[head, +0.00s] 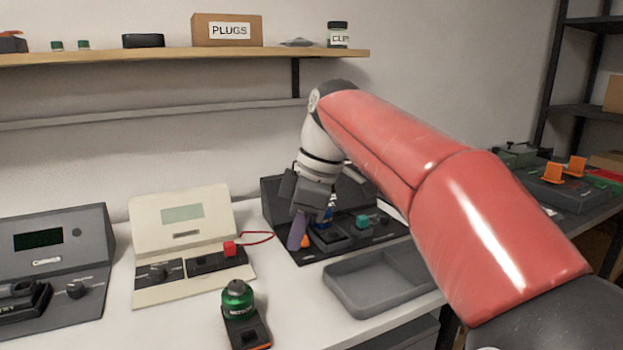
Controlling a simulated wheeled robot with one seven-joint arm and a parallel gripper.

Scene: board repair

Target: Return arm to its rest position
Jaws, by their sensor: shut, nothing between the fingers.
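My red and white arm (390,150) reaches from the lower right across the bench toward the back. My gripper (300,232) points down over the front of a dark console (273,195) at the middle of the bench. It is shut and holds nothing. The arm and gripper hide part of this console. A blue part and a teal part (362,221) sit on the console close to the gripper. I cannot tell whether the fingertips touch the console.
A grey tray (350,303) lies right of the gripper. A shelf (150,57) with a PLUGS box (205,30) runs above.

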